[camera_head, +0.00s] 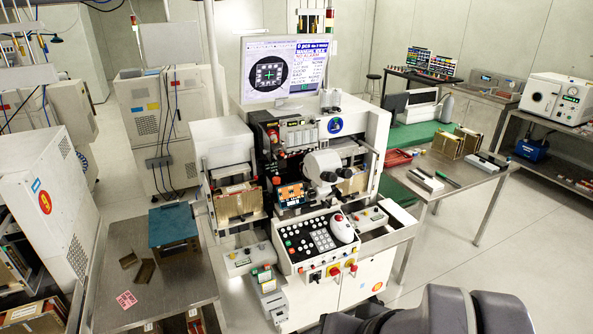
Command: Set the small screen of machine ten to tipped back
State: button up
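The white bonding machine (222,143) in the middle bears a round blue badge (335,125); its number is too small to read. A large monitor (284,71) stands on top of the machine and shows a round camera picture and text. My gripper is not in view, and nothing is seen touching the small screen.
A sloped control panel (310,240) with buttons and a white mouse (341,228) juts out below the screen. Brass-coloured magazines (238,203) stand left of it. A steel table (160,270) with a blue stand (173,224) is at left. Open floor (500,240) lies at right.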

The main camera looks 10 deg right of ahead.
aim_at(290, 195)
jog(key=i+j+z, duration=0.3)
jog(key=i+j, duration=0.25)
jog(key=i, duration=0.25)
jog(key=i+j+z, duration=0.3)
jog(key=i+j, duration=0.45)
